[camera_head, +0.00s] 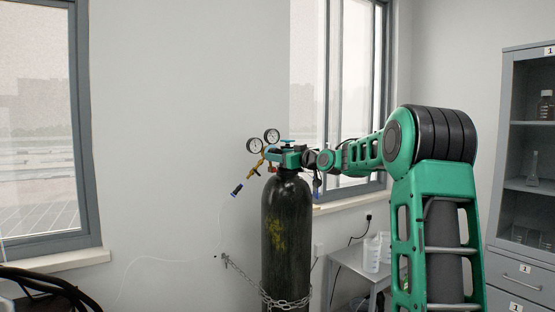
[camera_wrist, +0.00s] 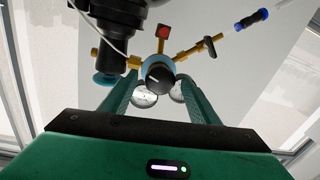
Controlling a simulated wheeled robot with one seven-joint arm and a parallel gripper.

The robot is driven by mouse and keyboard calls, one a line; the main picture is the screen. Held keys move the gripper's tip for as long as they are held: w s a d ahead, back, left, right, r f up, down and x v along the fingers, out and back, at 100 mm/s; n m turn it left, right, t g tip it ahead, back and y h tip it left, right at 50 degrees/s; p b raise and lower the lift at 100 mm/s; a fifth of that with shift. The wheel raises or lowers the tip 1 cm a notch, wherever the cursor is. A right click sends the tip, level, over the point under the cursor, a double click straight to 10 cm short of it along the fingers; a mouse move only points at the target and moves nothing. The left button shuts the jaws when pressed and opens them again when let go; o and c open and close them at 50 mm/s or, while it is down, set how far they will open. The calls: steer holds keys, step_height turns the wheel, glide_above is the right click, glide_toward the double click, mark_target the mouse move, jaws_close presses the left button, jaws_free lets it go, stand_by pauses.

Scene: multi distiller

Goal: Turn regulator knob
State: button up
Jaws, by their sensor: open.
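The regulator knob (camera_wrist: 159,74) is a black round knob with a white mark, on a blue ring with brass fittings. In the wrist view it lies between the two green fingers of my gripper (camera_wrist: 157,80), which stand apart, with a gap showing on each side. I cannot tell how deep the knob sits between the fingertips. Two round gauges show behind it in the wrist view, and in the head view one gauge (camera_head: 255,145) stands at the left of the cylinder top. In the head view my gripper (camera_head: 286,157) is at the cylinder top and hides the knob.
The black gas cylinder (camera_head: 287,225) stands against the wall, held by a chain (camera_head: 245,277). A blue-black hose connector (camera_head: 237,190) hangs left of it. A small table (camera_head: 350,262) with white bottles and a grey cabinet (camera_head: 525,260) stand to the right.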

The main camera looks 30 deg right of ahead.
steer(key=c, duration=1.1)
steer(key=shift+o, duration=0.2)
steer(key=shift+f+m, duration=0.1)
steer(key=shift+m, duration=1.2)
steer(key=o, duration=1.1)
steer(key=shift+c, duration=0.2)
steer(key=s+d, duration=0.1)
steer(key=s, duration=0.9)
steer(key=shift+s, duration=0.3)
steer(key=shift+f, duration=0.1)
